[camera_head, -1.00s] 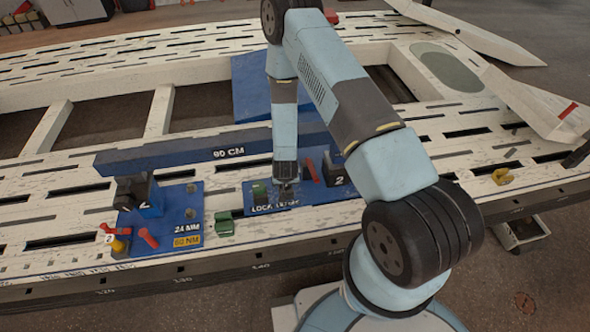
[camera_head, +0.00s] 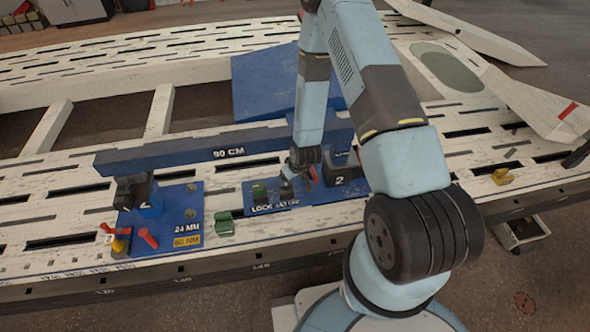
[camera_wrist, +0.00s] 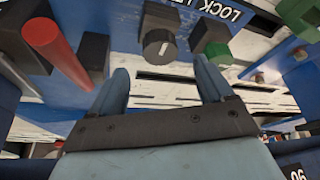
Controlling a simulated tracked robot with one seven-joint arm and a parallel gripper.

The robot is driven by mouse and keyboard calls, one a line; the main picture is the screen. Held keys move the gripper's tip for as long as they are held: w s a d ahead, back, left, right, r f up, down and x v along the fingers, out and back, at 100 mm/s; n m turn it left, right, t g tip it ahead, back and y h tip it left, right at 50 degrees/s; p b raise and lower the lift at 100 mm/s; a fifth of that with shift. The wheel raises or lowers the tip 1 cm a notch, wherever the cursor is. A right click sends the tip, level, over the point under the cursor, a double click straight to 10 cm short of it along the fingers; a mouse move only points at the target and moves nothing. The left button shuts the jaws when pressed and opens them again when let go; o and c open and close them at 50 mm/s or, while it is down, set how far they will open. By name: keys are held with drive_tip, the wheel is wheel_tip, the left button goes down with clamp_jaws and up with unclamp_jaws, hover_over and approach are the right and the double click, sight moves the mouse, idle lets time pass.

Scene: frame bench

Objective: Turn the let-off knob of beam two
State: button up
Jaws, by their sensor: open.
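The let-off knob is a round black dial with a white mark (camera_wrist: 160,47), on the blue plate (camera_wrist: 120,20) with the "LOCK LET-OFF" lettering. In the head view the knob (camera_head: 286,190) shows small on the plate (camera_head: 312,197) under the right end of the blue "90 CM" beam (camera_head: 200,153). A block marked 2 (camera_head: 345,179) stands beside it. My gripper (camera_wrist: 165,78) is open and empty. Its two fingers point toward the knob, which shows between and beyond their tips, apparently not gripped. In the head view my gripper (camera_head: 293,176) is close above the plate, its fingers hard to see.
A green-tipped lever (camera_wrist: 217,52) is right of the knob in the wrist view. A red handle (camera_wrist: 57,55) is at left there. A loose green piece (camera_head: 224,224) lies on the bench left of the plate. A left plate (camera_head: 165,238) carries a red handle (camera_head: 148,238).

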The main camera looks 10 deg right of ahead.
drive_tip(key=v, duration=0.6)
drive_tip(key=shift+r, duration=0.35)
drive_tip(key=shift+s+d, duration=0.1)
drive_tip(key=shift+s, duration=0.05)
